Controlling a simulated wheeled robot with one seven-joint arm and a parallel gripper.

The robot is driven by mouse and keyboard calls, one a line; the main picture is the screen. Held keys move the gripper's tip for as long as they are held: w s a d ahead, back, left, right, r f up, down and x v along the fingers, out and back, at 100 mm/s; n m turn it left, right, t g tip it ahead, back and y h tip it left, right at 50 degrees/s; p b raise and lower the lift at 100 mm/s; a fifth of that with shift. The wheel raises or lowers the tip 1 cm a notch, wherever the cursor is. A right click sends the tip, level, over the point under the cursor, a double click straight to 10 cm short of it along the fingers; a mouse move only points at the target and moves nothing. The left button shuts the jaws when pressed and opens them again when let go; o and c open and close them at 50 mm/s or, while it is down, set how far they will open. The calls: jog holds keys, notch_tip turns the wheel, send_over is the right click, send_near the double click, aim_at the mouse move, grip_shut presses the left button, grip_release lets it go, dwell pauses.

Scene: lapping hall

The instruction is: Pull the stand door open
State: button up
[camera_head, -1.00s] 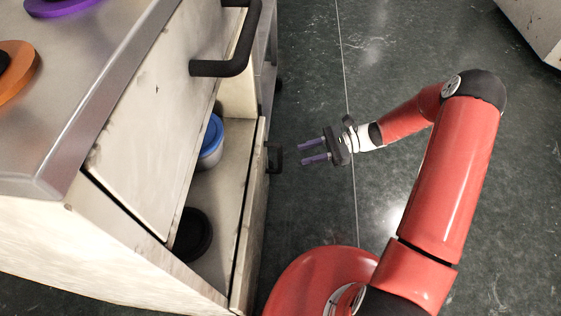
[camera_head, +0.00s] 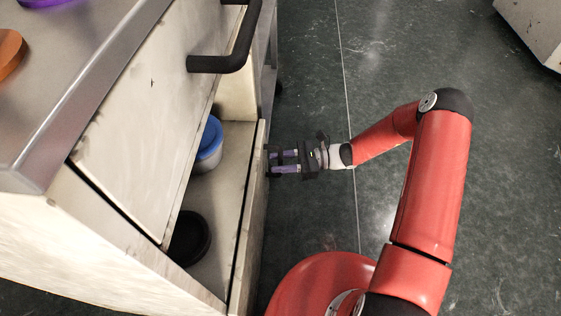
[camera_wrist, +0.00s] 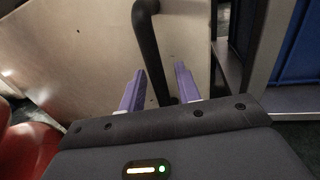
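The stand (camera_head: 130,125) is a pale, scuffed cabinet with a metal top at the left of the head view. Its stand door (camera_head: 250,215) shows nearly edge-on, with a dark narrow line along its inner side. In the wrist view the pale door panel (camera_wrist: 85,55) fills the left and middle. A black bar handle (camera_wrist: 147,45) stands out from it. My gripper (camera_head: 271,161) is at this handle in the head view. Its purple fingers are apart, one on each side of the handle in the wrist view (camera_wrist: 157,85). Contact with the bar cannot be told.
A larger black handle (camera_head: 238,50) sits on the upper front panel. Inside the stand are a blue-lidded container (camera_head: 209,142) and a black round object (camera_head: 189,238). A blue surface (camera_wrist: 300,50) shows right in the wrist view. The dark floor (camera_head: 310,70) right of the stand is clear.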

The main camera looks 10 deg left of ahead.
grip_shut()
dwell(0.3)
